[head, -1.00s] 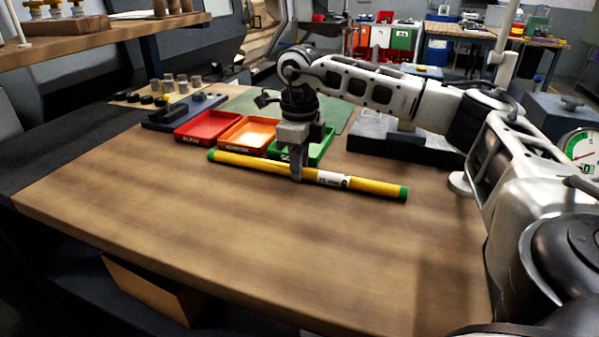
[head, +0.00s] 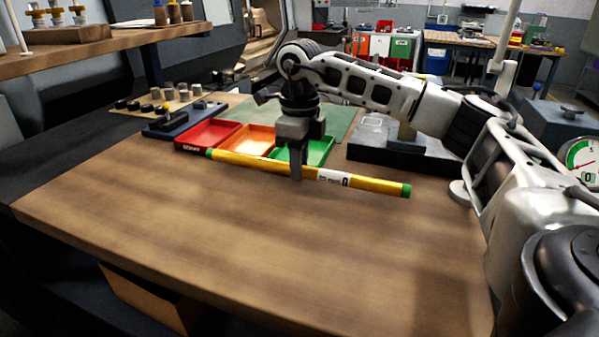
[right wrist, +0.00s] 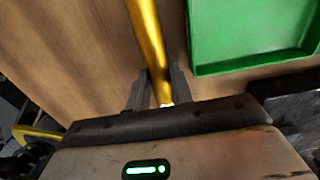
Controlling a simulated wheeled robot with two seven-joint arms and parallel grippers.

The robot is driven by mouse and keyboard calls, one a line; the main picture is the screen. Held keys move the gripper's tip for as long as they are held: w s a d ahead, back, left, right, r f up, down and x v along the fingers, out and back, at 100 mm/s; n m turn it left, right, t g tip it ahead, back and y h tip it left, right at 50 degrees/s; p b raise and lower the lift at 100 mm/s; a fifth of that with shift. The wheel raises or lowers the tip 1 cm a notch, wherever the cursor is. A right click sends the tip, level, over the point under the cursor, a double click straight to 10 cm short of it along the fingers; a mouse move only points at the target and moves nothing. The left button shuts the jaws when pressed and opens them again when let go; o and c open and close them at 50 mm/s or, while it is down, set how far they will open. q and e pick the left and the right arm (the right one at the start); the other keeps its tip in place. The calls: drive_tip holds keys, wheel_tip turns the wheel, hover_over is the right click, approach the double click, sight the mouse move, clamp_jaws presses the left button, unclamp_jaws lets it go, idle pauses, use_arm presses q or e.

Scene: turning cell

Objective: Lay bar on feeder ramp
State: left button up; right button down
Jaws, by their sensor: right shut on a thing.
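A long yellow bar (head: 250,164) with green ends and a white label is held near its middle by my right gripper (head: 297,172). The right gripper is shut on the bar, which seems to hang a little above the wooden bench. The bar runs from left to right in front of the trays. In the right wrist view the bar (right wrist: 146,35) passes between the two fingers (right wrist: 159,90). I cannot make out a feeder ramp for certain. My left gripper is not in view.
Red (head: 205,134), orange (head: 247,139) and green (head: 319,150) trays stand behind the bar. The green tray also shows in the right wrist view (right wrist: 250,35). A dark block (head: 400,160) stands to their right. The bench front (head: 220,230) is clear.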

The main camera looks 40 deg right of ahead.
drive_tip(key=s+a+r, duration=0.3)
drive_tip(key=a+r, duration=0.8)
drive_tip(key=a, duration=0.2)
drive_tip(key=shift+s+a+p, duration=0.2)
drive_tip(key=shift+a+p, duration=0.15)
drive_tip(key=shift+p, duration=0.05)
drive_tip(key=shift+s, duration=0.1)
